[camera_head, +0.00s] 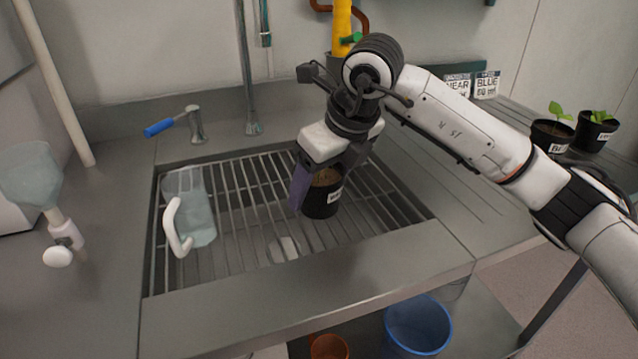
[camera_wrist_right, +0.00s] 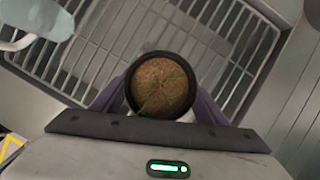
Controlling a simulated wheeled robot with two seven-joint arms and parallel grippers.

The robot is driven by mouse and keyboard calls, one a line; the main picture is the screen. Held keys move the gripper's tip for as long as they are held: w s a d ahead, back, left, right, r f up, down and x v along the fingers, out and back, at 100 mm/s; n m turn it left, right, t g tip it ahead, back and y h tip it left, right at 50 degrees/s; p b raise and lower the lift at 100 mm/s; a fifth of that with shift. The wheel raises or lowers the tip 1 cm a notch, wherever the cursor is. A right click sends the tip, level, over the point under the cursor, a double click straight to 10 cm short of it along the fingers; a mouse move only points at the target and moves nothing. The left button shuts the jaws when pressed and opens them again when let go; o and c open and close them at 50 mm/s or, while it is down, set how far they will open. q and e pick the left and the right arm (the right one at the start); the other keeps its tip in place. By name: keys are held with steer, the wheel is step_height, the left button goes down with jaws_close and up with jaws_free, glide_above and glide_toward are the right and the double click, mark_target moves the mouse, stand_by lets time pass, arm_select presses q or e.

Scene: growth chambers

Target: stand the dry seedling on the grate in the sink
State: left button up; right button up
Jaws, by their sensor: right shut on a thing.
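The dry seedling is in a black pot (camera_head: 321,203) with a white label, upright over the right half of the grate (camera_head: 245,215) in the sink. My right gripper (camera_head: 316,188) is shut on this pot from above, its purple fingers on either side. In the right wrist view the pot (camera_wrist_right: 160,84) shows brown soil and thin, flat green shoots between the fingers (camera_wrist_right: 165,100). The pot's base is at or very close to the bars; I cannot tell whether it touches. My left gripper is not in view.
A clear pitcher (camera_head: 200,215) stands on the grate's left side. A blue-handled tap (camera_head: 195,125) is behind the sink. Two potted seedlings (camera_head: 552,133) (camera_head: 595,130) stand on the right counter. A funnel (camera_head: 35,180) is at far left. A blue bucket (camera_head: 418,325) is below.

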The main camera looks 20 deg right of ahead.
steer(key=o, duration=1.2)
steer(key=v, duration=1.2)
steer(key=shift+p, duration=0.4)
